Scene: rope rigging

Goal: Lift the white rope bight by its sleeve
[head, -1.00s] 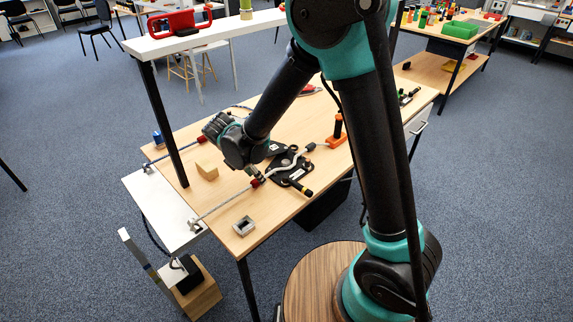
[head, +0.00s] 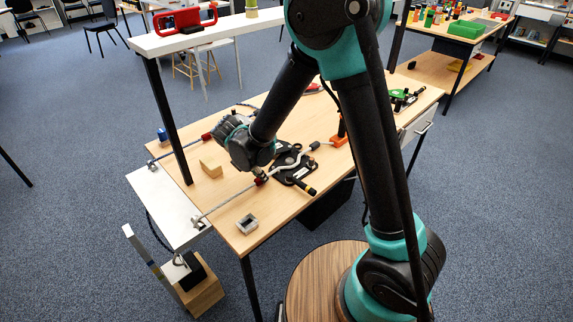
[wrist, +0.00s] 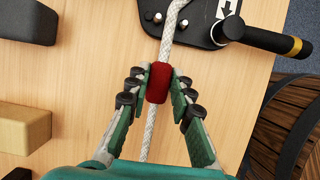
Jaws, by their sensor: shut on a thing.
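The white rope (head: 228,202) runs from a grey fitting at the table's front-left edge to a black plate device (head: 296,180) with a dark handle. Its red sleeve (wrist: 160,83) sits between the two fingers of my gripper (wrist: 158,86) in the wrist view, with a finger against each side. My gripper is shut on the sleeve. In the head view the sleeve (head: 261,180) shows just below my gripper, low over the table. The rope passes through the sleeve and goes on to the device at the top of the wrist view.
A wooden block (head: 210,168) and a grey square ring (head: 247,224) stand on the table near the rope. A blue rope with another red sleeve (head: 206,138) lies farther back. An orange-based clamp (head: 340,138) stands to the right. A white overhead beam (head: 190,35) stands on black posts at left.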

